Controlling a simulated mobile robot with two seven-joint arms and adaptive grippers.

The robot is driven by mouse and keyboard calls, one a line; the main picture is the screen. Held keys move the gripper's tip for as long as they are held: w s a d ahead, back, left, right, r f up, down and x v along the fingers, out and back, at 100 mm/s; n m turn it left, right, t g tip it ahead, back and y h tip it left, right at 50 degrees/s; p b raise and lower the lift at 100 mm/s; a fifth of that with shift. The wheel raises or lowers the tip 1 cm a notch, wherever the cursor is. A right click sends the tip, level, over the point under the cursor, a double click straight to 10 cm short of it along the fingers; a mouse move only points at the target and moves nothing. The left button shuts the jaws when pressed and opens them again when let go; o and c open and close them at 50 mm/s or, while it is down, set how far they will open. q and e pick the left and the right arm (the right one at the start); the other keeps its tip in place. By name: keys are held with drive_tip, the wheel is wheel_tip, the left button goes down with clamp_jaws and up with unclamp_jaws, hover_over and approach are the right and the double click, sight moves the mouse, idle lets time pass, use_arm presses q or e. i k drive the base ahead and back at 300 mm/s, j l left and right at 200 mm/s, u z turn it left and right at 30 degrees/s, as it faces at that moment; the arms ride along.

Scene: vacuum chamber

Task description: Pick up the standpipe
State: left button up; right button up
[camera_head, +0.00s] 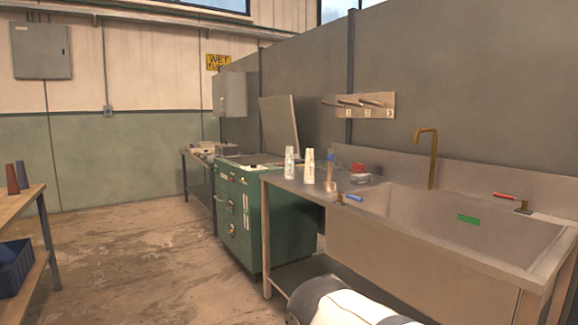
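I cannot single out a standpipe with certainty. A brass upright pipe with a bent top (432,160) rises behind the steel sink (405,215) at the right; it looks like a faucet. A wall rack (358,105) above the counter carries several thin, dark, roughly horizontal pieces over number labels; they are too small to identify. A green patch (468,218) shows on the sink's inner wall. The sink's floor is mostly hidden. Neither gripper is in view; only a white and dark part of my own body shows at the bottom.
On the steel counter left of the sink stand a white bottle (289,162), a cream bottle (310,165) and a small brass pot (330,186). Blue (353,198) and red (506,196) handles sit on the sink's rim. A green cabinet (240,215) stands beyond.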

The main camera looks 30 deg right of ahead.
sight(331, 153)
drive_tip(key=z, duration=1.35)
drive_tip(key=i+j+z, duration=0.2)
drive_tip(key=i, duration=0.15)
drive_tip(key=i+j+z, duration=0.15)
drive_tip(key=i+j, duration=0.15)
drive_tip(key=i, duration=0.1)
